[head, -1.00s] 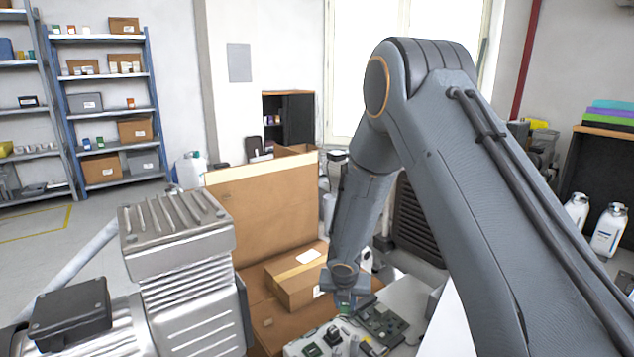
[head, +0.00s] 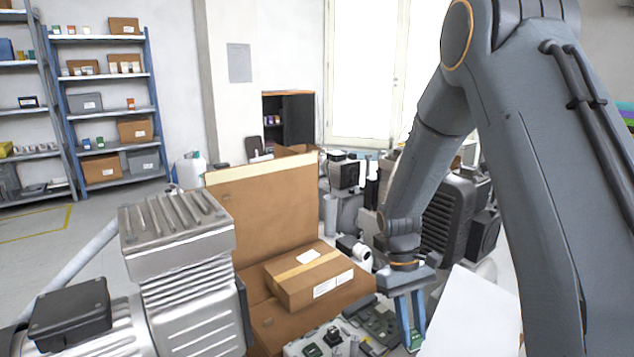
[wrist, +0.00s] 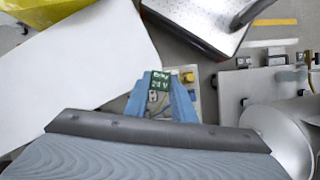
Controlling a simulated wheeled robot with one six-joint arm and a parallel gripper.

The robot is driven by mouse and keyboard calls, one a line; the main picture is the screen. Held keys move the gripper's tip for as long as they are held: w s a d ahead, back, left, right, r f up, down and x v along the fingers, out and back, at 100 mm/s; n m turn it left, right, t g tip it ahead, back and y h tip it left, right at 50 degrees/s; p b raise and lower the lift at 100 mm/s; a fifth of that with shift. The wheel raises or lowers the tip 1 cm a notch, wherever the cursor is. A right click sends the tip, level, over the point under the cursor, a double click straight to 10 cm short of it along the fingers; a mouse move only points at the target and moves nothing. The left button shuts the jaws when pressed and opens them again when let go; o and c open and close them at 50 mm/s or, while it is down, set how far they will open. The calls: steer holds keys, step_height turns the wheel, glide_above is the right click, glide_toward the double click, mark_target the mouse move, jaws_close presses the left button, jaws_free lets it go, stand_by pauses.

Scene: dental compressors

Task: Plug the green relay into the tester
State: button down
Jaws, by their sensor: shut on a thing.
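My gripper (head: 412,335) has two blue fingers pointing down, shut on the green relay (head: 416,342), at the bottom of the head view right of the circuit boards. In the wrist view the relay (wrist: 160,81) sits between the fingertips, its white lettering with "24 V" facing the camera. A pale unit with a green block (head: 312,350) stands at the bottom edge of the head view, left of my gripper. I cannot tell for sure whether it is the tester. In the wrist view, a light panel with a yellow part (wrist: 188,77) lies partly hidden behind the relay and right finger.
Green circuit boards (head: 375,325) lie left of my gripper. A cardboard box (head: 308,277) sits behind them, by a large upright cardboard panel (head: 265,205). A metal compressor (head: 185,270) fills the left front. A blank white sheet (head: 472,315) lies to the right.

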steer(key=s+a+r+m+y+p, duration=0.1)
steer(key=s+r+m+p, duration=0.3)
steer(key=r+p, duration=0.5)
steer(key=s+p, duration=0.1)
steer(key=p, duration=0.8)
steer(key=shift+s+a+y, duration=0.3)
steer(key=shift+a, duration=0.1)
steer(key=shift+p, duration=0.35)
